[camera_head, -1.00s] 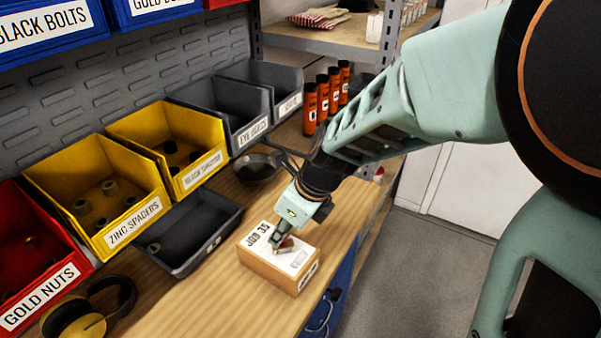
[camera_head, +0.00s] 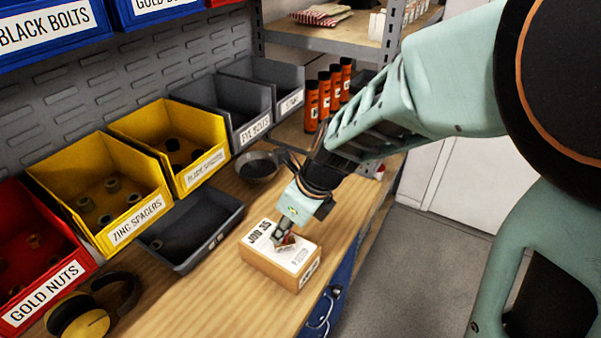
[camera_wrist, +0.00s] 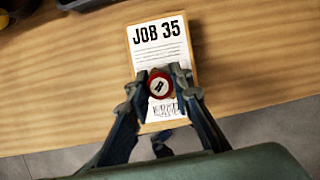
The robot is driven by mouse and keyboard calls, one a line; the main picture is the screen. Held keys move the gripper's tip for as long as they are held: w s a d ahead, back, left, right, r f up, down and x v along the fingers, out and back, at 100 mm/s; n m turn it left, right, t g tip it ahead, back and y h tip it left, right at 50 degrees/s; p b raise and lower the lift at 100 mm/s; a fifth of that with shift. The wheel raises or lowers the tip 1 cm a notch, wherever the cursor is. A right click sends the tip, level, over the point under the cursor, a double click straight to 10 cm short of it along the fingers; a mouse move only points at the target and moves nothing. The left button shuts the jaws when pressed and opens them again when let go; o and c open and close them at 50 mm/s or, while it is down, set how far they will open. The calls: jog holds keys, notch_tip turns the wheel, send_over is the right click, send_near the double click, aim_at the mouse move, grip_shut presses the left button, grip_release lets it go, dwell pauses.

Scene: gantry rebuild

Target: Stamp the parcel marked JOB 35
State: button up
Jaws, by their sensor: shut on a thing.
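The parcel marked JOB 35 (camera_head: 262,262) is a cardboard box with a white printed label on top, lying on the wooden bench near its front edge. The wrist view shows its label (camera_wrist: 158,40) from above, with a dark printed mark (camera_wrist: 163,111) low on it. My gripper (camera_head: 283,240) is over the parcel's top, shut on a small stamp. The stamp (camera_wrist: 159,85) has a round top with a red rim and a pale face with a dark sign, and sits between both fingertips. Its underside is hidden, so I cannot tell whether it touches the label.
A dark grey tray (camera_head: 228,221) and a round black dish (camera_head: 258,165) are on the bench. Yellow bins (camera_head: 113,238) and a red bin stand at the left, with yellow ear defenders (camera_head: 78,318) in front. Orange tubes (camera_head: 324,95) stand behind my arm.

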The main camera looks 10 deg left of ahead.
jog(key=shift+r+p, duration=2.05)
jog(key=shift+r, duration=1.3)
